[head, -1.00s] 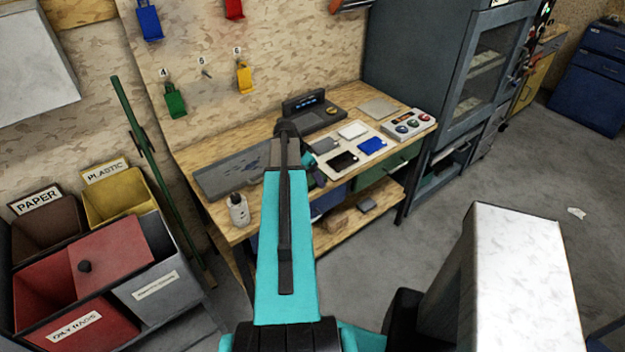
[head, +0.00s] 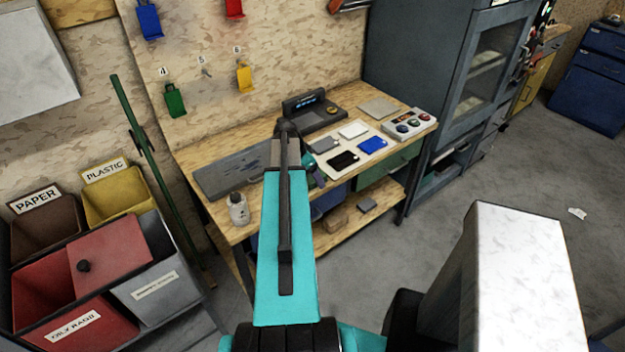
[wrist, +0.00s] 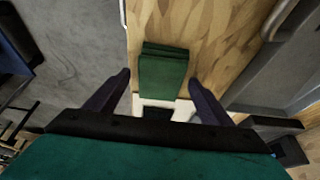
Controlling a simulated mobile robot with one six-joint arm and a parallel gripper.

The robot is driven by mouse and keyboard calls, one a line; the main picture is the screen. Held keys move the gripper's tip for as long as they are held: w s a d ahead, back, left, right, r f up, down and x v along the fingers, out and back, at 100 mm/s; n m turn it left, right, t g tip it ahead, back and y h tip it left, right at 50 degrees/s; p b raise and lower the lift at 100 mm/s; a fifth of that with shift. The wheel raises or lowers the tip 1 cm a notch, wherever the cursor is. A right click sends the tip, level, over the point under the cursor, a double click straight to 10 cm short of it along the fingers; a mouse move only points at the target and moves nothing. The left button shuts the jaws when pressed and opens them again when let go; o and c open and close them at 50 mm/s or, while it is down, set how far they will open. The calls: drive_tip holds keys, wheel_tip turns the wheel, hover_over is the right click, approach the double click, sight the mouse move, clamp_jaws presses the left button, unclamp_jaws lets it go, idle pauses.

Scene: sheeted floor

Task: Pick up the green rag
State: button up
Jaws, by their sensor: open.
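The green rag (wrist: 163,72) shows in the wrist view as a folded dark green cloth lying on a wooden surface. My gripper (wrist: 158,78) is open, with one finger on each side of the rag's near part in the picture. The fingers look apart from it, and I cannot tell the height between them. In the head view my gripper (head: 314,172) is partly hidden behind my teal arm, over the front of the workbench (head: 226,222). I cannot make out the rag in the head view.
A white mat (head: 326,171) with several coloured cards lies on the bench, beside a button box (head: 410,124). A bottle (head: 238,209) stands at the bench's left end. Labelled bins (head: 110,243) stand at left, a grey cabinet (head: 425,60) at right.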

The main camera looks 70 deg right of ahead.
sight(311, 176)
drive_tip(key=shift+c, duration=0.4)
drive_tip(key=c, duration=1.1)
drive_tip(key=shift+r+p, duration=0.2)
drive_tip(key=shift+p, duration=0.1)
drive_tip(key=shift+r, duration=0.15)
drive_tip(key=shift+r+b, duration=1)
drive_tip(key=shift+r, duration=0.55)
drive_tip(key=s+a+b, duration=0.1)
drive_tip(key=a, duration=0.2)
drive_tip(key=s+a+b, duration=0.1)
drive_tip(key=a+b, duration=0.1)
drive_tip(key=a, duration=0.1)
drive_tip(key=s+a+b, duration=0.1)
drive_tip(key=a+b, duration=0.1)
drive_tip(key=a, duration=0.2)
drive_tip(key=shift+s+r, duration=0.35)
drive_tip(key=shift+r, duration=0.05)
drive_tip(key=b, duration=0.3)
drive_tip(key=shift+s+a+b, duration=0.1)
drive_tip(key=shift+a+b, duration=0.2)
drive_tip(key=shift+b, duration=0.05)
